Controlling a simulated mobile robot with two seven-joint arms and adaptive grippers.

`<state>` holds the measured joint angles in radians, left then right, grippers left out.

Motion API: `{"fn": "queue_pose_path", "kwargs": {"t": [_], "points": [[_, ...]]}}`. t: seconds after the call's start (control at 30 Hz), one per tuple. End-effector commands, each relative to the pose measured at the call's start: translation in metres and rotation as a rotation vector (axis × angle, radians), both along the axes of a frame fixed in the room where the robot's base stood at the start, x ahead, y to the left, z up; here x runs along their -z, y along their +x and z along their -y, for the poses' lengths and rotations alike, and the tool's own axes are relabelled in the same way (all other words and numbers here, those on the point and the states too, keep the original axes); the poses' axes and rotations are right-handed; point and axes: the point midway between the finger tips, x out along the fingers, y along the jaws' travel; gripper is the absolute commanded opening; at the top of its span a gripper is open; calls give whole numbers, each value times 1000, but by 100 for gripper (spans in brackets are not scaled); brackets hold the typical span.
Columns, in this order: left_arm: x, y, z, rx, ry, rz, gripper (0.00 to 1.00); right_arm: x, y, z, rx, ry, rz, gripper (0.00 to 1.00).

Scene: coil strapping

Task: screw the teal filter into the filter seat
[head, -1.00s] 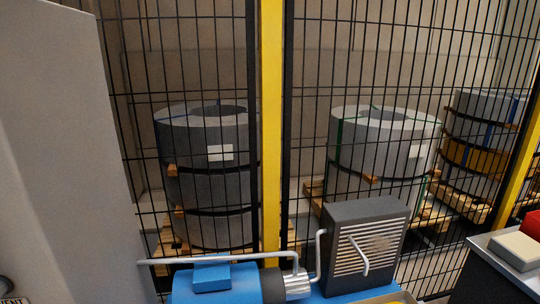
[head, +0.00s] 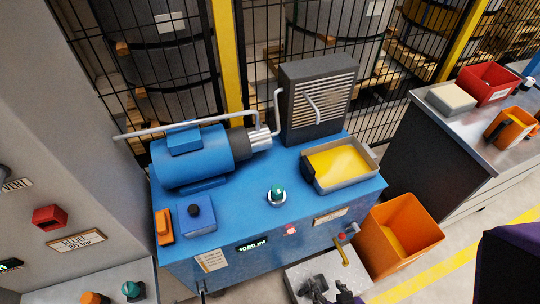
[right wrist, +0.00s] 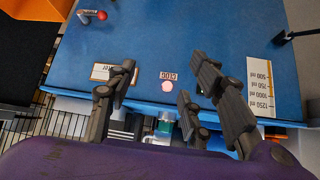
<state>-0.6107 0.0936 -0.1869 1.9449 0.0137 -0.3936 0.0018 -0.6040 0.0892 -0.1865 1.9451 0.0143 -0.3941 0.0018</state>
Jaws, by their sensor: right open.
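A small teal filter (head: 278,190) stands in a pale round seat (head: 271,201) on top of the blue unit. I cannot tell whether its thread is engaged. A teal piece, likely the same filter, shows partly hidden in the right wrist view (right wrist: 163,129). Another teal-topped part (head: 132,289) stands at the lower left beside an orange one. My right gripper (head: 332,292) is at the bottom of the head view, in front of the unit and below the filter. It is open and empty in the right wrist view (right wrist: 163,66). My left gripper is not seen.
The blue unit (head: 235,250) carries a motor (head: 190,158), a dark cooler (head: 300,105) and a tray (head: 372,172) of yellow liquid. A red-tipped valve lever (head: 342,245) sticks out in front. An orange bin (head: 425,228) stands at right. A mesh fence is behind.

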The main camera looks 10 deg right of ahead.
Motion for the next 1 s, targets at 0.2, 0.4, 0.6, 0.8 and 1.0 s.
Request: {"fn": "queue_pose_path", "kwargs": {"t": [0.2,0.4,0.6,0.8,1.0], "points": [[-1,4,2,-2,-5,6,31,0,0,0,-1,-1,1,47],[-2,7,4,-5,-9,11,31,0,2,-1,-2,1,2,44],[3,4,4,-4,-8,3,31,0,43,-40,-56,103,-3,44],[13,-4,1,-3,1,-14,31,-7,109,-125,-204,290,-95,44],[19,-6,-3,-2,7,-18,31,-19,142,-186,-364,361,-264,44]]}}
